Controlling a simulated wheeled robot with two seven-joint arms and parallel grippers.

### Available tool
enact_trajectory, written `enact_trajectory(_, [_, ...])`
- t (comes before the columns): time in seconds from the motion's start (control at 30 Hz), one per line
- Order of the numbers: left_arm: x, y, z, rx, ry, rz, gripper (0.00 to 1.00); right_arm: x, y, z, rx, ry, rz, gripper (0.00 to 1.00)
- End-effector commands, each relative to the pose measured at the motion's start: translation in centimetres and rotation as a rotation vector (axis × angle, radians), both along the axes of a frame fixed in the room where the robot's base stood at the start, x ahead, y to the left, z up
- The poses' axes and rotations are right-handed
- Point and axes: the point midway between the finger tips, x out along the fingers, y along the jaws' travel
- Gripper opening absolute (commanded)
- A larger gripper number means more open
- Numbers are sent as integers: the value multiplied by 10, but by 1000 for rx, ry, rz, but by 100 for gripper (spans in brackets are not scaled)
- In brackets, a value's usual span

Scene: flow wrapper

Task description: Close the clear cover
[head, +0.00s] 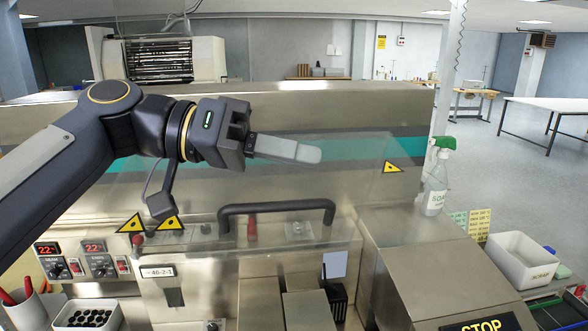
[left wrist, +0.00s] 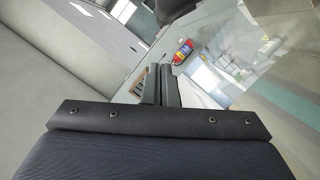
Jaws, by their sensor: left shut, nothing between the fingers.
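The clear cover (head: 345,175) is a see-through pane on the steel wrapper, with its faint outline in the middle of the head view. A black bar handle (head: 277,208) shows at its lower front. The pane is so transparent that I cannot tell its exact angle. My left gripper (head: 312,153) is shut and empty, pointing right above the handle and overlapping the pane in the picture. I cannot tell whether it touches the pane. Its closed fingers show in the left wrist view (left wrist: 160,84). My right gripper is not in view.
A green-topped spray bottle (head: 436,180) stands on the machine at the right. A white bin (head: 520,260) is at the far right. Control knobs and red displays (head: 90,260) are at the left, above a cup of pens (head: 28,308). A steel hood (head: 440,255) slopes at front right.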

Motion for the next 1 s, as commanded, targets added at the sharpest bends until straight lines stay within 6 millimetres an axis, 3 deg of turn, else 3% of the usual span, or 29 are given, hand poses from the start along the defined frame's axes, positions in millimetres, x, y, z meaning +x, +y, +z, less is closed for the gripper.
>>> enact_trajectory(0.3, [-17,-1,-24,-1,0,4,0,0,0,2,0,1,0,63])
enact_trajectory(0.73, [-18,-1,-27,-1,-2,4,0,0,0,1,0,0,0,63])
enact_trajectory(1.0, [-25,-13,-50,8,-46,1,0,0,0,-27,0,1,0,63])
